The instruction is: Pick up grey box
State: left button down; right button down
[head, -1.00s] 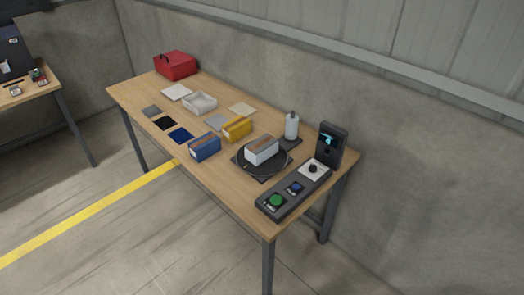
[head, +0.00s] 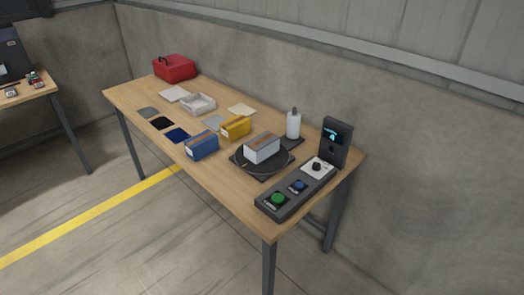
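A grey box (head: 262,149) with an orange-brown stripe along its top sits on a round black turntable (head: 274,168). The turntable stands near the right end of a wooden table (head: 228,183). A blue box (head: 202,147) and a yellow box (head: 236,127), both with similar stripes, stand on the table to the left of the turntable. Neither of my grippers shows in the head view.
A control panel (head: 284,206) with knobs and a dark display (head: 334,141) occupy the right end. A white bottle (head: 293,125) stands behind the turntable. A white tray (head: 198,103), several flat coloured squares and a red toolbox (head: 174,68) lie farther left. A concrete wall runs behind.

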aim_at(261, 146)
jog(key=i+l, duration=0.3)
jog(key=i, duration=0.25)
jog(key=i+l+z, duration=0.1)
jog(key=i+l, duration=0.25)
jog(key=i, duration=0.15)
